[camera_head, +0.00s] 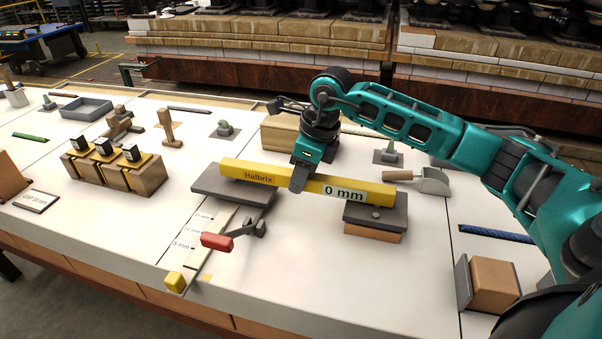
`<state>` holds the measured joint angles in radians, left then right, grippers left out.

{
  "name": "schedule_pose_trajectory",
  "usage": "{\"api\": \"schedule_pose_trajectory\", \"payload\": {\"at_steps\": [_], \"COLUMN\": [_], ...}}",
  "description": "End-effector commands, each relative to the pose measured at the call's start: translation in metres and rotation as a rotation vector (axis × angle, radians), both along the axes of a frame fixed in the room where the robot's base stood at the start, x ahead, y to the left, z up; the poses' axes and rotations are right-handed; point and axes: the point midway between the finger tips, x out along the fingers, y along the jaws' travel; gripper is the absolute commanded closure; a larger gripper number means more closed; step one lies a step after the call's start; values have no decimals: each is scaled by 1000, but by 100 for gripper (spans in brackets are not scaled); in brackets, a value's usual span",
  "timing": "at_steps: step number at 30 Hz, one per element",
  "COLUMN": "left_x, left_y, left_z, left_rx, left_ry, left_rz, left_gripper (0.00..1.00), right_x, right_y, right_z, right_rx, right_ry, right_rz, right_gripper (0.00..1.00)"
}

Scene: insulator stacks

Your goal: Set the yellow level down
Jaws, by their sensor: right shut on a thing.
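The yellow level (245,172), marked "Halbrix" and with a "0 mm" label, spans from a left grey slab (224,190) to a right grey slab (372,216) on a brown block. It lies about flat, at or just above both slabs; I cannot tell whether it touches them. My right gripper (300,180) comes down over the level's middle and is shut on it. The fingers hide a short part of the level. My left gripper is not in view.
A red-handled tool (217,242) and a marked strip (190,238) are in front of the left slab. A wooden block (280,132) stands behind the level, a scoop (432,181) to its right. A wooden holder (117,172) stands left. The front middle of the table is clear.

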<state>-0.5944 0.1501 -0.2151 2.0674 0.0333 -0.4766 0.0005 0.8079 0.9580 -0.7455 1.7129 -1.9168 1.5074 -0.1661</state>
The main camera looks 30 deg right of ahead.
Motion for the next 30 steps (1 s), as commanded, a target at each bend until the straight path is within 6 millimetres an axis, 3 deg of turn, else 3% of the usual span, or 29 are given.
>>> {"api": "schedule_pose_trajectory", "payload": {"at_steps": [9,17,23,30], "left_x": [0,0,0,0], "left_y": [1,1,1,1], "left_z": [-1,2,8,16], "left_rx": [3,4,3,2], "left_ry": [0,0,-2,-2], "left_rz": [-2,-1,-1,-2], "left_gripper": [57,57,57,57], "right_x": [0,0,-4,-15], "right_y": [0,0,-5,-14], "right_z": [0,3,29,81], "right_rx": [0,0,-1,-2], "right_ry": [1,0,-4,-4], "right_rz": [-1,-1,-3,-1], "right_gripper": [40,40,40,40]}}
